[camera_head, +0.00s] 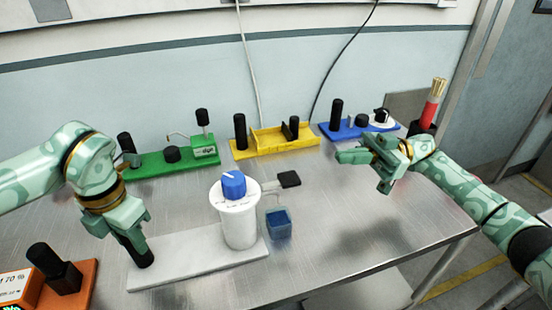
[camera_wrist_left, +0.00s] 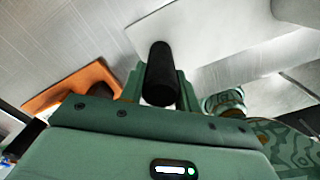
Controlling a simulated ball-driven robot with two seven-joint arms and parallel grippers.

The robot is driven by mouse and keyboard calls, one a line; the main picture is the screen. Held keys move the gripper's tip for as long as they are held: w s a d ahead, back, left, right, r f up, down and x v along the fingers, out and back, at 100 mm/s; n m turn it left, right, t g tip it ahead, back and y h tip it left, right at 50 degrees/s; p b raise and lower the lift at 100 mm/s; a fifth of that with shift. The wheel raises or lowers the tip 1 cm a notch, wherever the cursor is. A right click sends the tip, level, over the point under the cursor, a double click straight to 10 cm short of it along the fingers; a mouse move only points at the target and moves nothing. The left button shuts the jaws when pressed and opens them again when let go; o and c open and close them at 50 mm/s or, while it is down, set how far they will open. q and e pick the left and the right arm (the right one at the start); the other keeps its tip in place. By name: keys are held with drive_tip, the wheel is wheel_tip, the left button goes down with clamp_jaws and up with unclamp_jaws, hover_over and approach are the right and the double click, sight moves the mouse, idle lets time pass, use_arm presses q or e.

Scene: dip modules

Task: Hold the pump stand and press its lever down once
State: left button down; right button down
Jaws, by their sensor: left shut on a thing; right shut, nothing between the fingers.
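The pump stand is a white base plate (camera_head: 190,262) carrying a white cylinder (camera_head: 239,222) with a blue knob (camera_head: 233,184) on top. A lever with a black square pad (camera_head: 289,179) sticks out to the cylinder's right. A blue cup (camera_head: 278,222) sits below the lever. My left gripper (camera_head: 138,245) is shut on the black post handle at the plate's left end; the handle (camera_wrist_left: 160,75) also shows between the fingers in the left wrist view. My right gripper (camera_head: 368,160) is shut and empty, in the air to the right of the lever pad, apart from it.
A green module (camera_head: 150,165), a yellow module (camera_head: 275,140) and a blue module (camera_head: 360,130) stand along the back. An orange module (camera_head: 80,280) is at the front left. A red container of sticks (camera_head: 432,108) is at the back right. The metal table (camera_head: 330,235) is clear at front right.

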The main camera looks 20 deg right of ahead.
drive_tip(key=shift+d, duration=1.05)
use_arm(q)
drive_tip(key=c, duration=0.9)
unclamp_jaws()
drive_tip(key=shift+c, duration=0.2)
wheel_tip(320, 180, up, 8)
drive_tip(key=p, duration=0.6)
drive_tip(key=shift+f, duration=0.25)
use_arm(e)
wheel_tip(320, 180, up, 8)
drive_tip(key=s, duration=0.1)
drive_tip(key=shift+n, duration=0.3)
drive_tip(key=shift+f, duration=0.1)
